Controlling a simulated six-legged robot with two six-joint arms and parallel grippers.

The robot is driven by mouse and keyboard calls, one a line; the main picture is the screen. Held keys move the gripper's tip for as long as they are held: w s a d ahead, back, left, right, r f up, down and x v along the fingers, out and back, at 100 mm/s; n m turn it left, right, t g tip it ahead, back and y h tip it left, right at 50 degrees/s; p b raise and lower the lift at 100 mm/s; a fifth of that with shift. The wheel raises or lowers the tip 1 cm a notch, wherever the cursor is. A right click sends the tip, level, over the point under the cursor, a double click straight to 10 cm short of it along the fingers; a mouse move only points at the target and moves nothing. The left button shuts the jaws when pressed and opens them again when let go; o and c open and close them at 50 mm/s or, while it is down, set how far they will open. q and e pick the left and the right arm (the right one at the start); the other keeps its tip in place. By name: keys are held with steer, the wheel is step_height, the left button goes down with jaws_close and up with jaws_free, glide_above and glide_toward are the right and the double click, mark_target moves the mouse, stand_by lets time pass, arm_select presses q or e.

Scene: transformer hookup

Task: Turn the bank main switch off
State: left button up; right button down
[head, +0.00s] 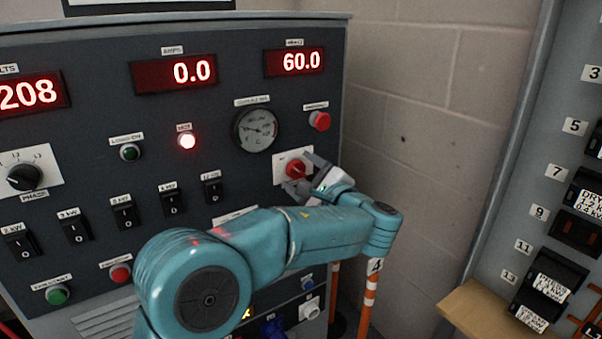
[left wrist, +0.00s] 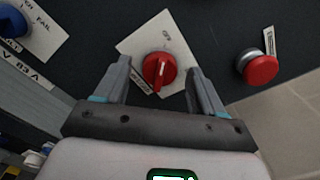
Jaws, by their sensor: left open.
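The red rotary switch (head: 295,169) sits on a white plate at the right side of the dark panel. It also shows in the left wrist view (left wrist: 159,70), as a red knob with a pale pointer line on its face. My left gripper (head: 306,176) is at the knob in the head view. In the left wrist view its open fingers (left wrist: 160,87) stand on either side of the knob, with a gap on both sides. My right gripper is not in view.
A red mushroom button (head: 319,121) is above the switch; it shows in the left wrist view (left wrist: 261,69) to the right. A round gauge (head: 256,130) and several black rockers are on the panel. A breaker panel (head: 548,170) stands at right, beyond a block wall.

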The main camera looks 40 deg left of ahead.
arm_select(q)
steer(key=p+v, duration=0.2)
steer(key=v, duration=1.3)
steer(key=shift+d, duration=0.3)
steer(key=s+f+m+g+h, duration=0.1)
steer(key=f+g+h, duration=0.15)
steer(key=f, duration=0.75)
steer(key=s+f+m+g+h, duration=0.1)
steer(key=s+f+h, duration=0.15)
steer(key=f, duration=0.75)
steer(key=s+f+g+h, duration=0.1)
steer(key=f+h, duration=0.3)
steer(key=f, duration=0.5)
steer(key=s+d+f+n+g+h, duration=0.1)
steer(key=s+d+f+n+h, duration=0.45)
steer(key=s+f+n, duration=0.35)
steer(key=s+d+f+n+g+h, duration=0.2)
steer(key=s+d+f+n+h, duration=0.3)
steer(key=s+f+n, duration=0.5)
step_height(320, 180, up, 21)
steer(key=w+a+m+h+p, duration=0.1)
steer(key=p, duration=2.1)
steer(key=shift+a+f+m+t, duration=0.2)
steer(key=shift+f+m+t, duration=0.1)
steer(key=shift+t, duration=0.15)
